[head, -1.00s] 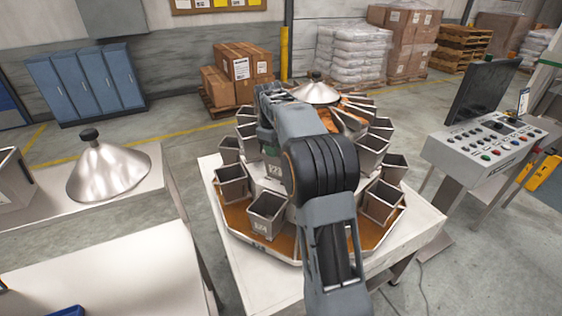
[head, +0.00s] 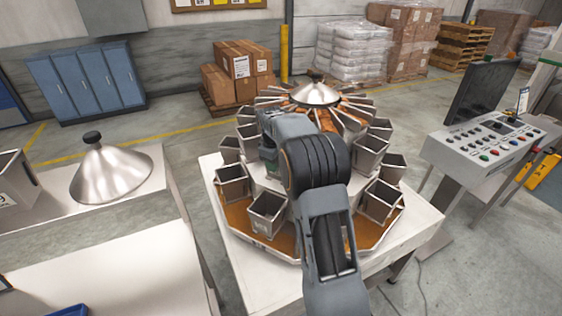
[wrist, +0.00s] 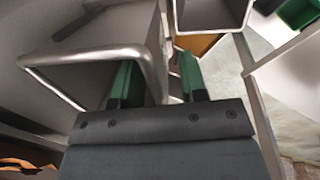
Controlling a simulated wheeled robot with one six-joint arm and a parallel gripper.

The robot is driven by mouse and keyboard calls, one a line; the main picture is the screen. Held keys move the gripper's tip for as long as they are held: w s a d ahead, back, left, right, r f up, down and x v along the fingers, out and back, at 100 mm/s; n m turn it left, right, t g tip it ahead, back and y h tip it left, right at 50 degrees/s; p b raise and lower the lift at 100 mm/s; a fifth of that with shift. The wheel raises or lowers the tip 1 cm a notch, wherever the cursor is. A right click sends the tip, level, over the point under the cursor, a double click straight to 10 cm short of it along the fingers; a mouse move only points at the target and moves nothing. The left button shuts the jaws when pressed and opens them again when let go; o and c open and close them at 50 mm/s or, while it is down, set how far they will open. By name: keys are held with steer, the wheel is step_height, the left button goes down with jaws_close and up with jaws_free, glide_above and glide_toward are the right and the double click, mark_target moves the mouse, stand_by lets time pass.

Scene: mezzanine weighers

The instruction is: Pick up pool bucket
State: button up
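Several grey metal buckets ring the multihead weigher, among them a front bucket (head: 267,214), a left bucket (head: 232,183) and a right bucket (head: 381,200). I cannot tell which one the task means. In the wrist view a metal bucket (wrist: 85,62) with a rounded rim fills the left side. My gripper (wrist: 158,82) has two green fingers standing apart. The bucket's near right rim shows between them, with the left finger over the bucket's opening. Contact is unclear. In the head view my arm hides most of the gripper and the buckets behind it.
The weigher's white table (head: 405,240) stands in front of me. A cone lid (head: 112,172) and another metal bucket (head: 17,182) are on the left bench. A control console (head: 485,140) with a monitor stands at right. A second bucket (wrist: 212,14) is close beside the fingers.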

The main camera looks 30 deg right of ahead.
steer(key=shift+f, duration=0.25)
stand_by(0.4)
steer(key=shift+c, duration=0.3)
jaws_close()
steer(key=shift+r, duration=0.1)
